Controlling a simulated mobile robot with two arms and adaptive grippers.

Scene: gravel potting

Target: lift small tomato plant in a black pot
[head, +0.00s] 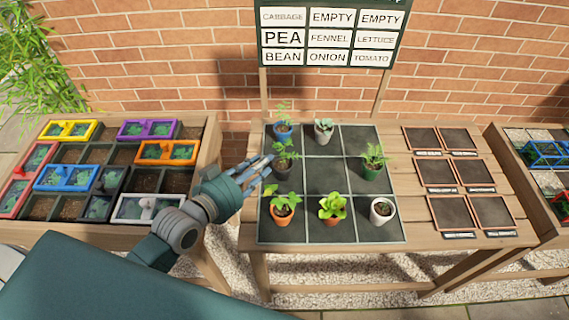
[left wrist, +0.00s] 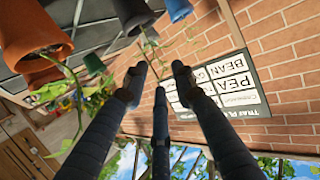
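The small plant in a black pot (head: 286,161) stands upright in the left column of the dark grid mat (head: 325,177), in the middle row. My left gripper (head: 265,164) is just left of the pot, fingers spread and pointing at it. In the left wrist view the three fingers (left wrist: 159,78) are apart with nothing between them. There, a dark brownish pot (left wrist: 134,14) at the top, beside a blue pot (left wrist: 178,9), seems to be the same pot. I cannot tell whether a fingertip touches it. My right gripper is out of view.
Close neighbours are the blue pot (head: 283,131) behind and an orange pot (head: 282,213) in front. A green pot (head: 372,171), a white pot (head: 381,210) and others share the mat. The mat's centre square is empty. A sign (head: 331,36) stands behind.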

